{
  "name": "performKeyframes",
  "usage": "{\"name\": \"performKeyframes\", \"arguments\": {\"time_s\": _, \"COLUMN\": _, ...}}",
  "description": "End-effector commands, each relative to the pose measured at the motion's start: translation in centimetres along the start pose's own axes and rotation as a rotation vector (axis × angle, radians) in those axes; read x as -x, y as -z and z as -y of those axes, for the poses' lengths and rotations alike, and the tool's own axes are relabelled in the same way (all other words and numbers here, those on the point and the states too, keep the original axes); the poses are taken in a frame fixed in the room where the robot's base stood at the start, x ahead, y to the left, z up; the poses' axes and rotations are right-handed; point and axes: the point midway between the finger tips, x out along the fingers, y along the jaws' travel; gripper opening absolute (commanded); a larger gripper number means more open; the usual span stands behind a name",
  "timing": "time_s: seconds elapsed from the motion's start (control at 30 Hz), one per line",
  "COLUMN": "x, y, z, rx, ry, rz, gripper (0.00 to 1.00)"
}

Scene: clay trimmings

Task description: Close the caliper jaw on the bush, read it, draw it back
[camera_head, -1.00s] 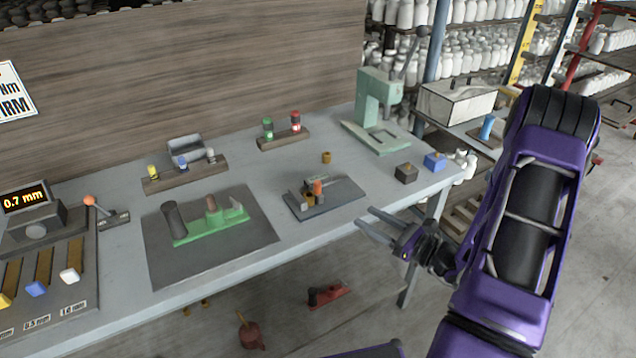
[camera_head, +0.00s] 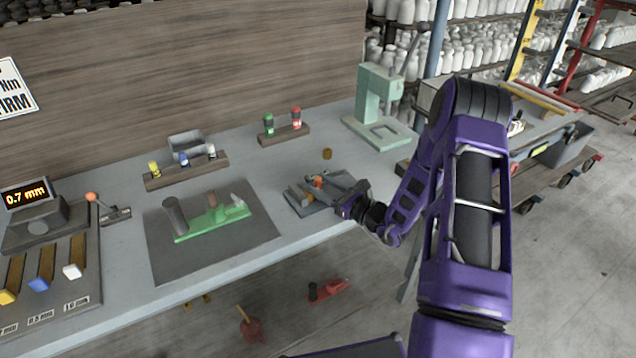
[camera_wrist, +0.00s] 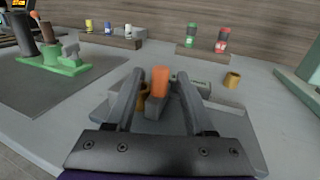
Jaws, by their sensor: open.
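The caliper fixture is a dark base plate (camera_head: 299,206) on the bench with an orange-topped upright piece (camera_wrist: 160,83), likely the jaw's grip. A brass bush (camera_wrist: 142,101) sits just left of it, partly hidden behind my left finger. My gripper (camera_head: 322,184) is over the fixture, open. In the wrist view its fingers (camera_wrist: 161,76) stand on either side of the orange piece, with gaps visible, and hold nothing.
A loose brass ring (camera_head: 327,154) stands behind the fixture. A green clamp (camera_head: 212,225) on a grey mat is to the left. A display (camera_head: 25,195) reads 0.7 mm. A rack with green and red bottles (camera_head: 284,136) and a pale green press (camera_head: 378,130) stand behind.

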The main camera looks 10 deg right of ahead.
Motion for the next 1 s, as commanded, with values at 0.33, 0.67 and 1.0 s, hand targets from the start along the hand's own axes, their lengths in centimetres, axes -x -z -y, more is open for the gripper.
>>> {"name": "performKeyframes", "arguments": {"time_s": 0.33, "x": -0.84, "y": 0.00, "z": -0.01, "rx": 0.000, "ry": 0.000, "rz": 0.000, "gripper": 0.54}}
{"name": "performKeyframes", "arguments": {"time_s": 0.67, "x": -0.81, "y": -0.01, "z": -0.01, "rx": 0.000, "ry": 0.000, "rz": 0.000, "gripper": 0.05}}
{"name": "performKeyframes", "arguments": {"time_s": 1.0, "x": -0.81, "y": -0.02, "z": 0.00, "rx": 0.001, "ry": 0.000, "rz": 0.000, "gripper": 0.00}}
